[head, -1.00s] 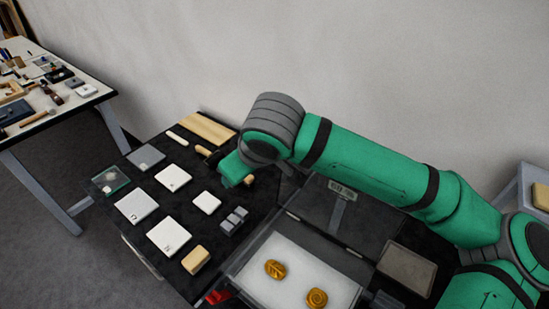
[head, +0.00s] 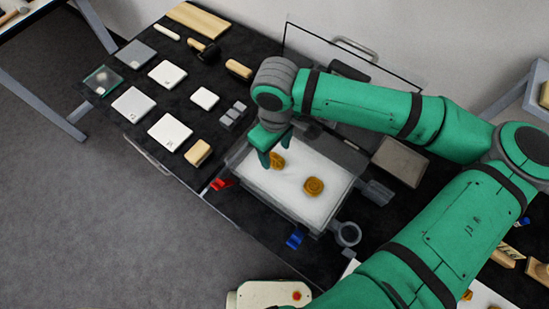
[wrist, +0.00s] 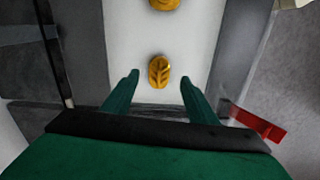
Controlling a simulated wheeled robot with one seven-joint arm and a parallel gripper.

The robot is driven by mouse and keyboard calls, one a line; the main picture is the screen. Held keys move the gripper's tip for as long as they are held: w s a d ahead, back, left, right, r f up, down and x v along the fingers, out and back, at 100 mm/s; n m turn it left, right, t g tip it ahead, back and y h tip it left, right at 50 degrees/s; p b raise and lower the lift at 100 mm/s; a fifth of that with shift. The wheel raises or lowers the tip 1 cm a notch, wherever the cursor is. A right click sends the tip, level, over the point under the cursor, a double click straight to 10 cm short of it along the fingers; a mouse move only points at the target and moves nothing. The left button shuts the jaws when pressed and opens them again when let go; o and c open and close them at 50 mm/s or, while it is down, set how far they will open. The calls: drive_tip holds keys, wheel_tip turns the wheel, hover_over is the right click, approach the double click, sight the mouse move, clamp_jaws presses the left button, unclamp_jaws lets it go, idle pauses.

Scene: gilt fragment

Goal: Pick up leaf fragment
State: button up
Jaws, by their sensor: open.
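The leaf fragment (wrist: 159,72) is a small gold oval with leaf veins, lying on the white floor of an open case. In the head view the leaf fragment (head: 278,160) is partly hidden by my gripper. A second gold piece, with a round spiral (head: 313,187), lies to its right in the case; only its edge shows at the top of the wrist view (wrist: 164,4). My gripper (head: 274,160) is open above the case, close to the leaf fragment. In the wrist view my gripper's green fingertips (wrist: 158,78) are apart, with the leaf between and just beyond them. Nothing is held.
The case (head: 262,203) has low walls and a raised lid behind it. Red (head: 221,184) and blue (head: 294,239) clips are at its near side. White tiles (head: 170,132), a tan block (head: 198,152) and grey blocks (head: 232,114) lie to the left on the black table.

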sight(275, 159)
wheel_tip(275, 159, down, 4)
drive_tip(key=shift+w+f, duration=0.1)
drive_tip(key=c, duration=1.1)
drive_tip(key=shift+a, duration=0.1)
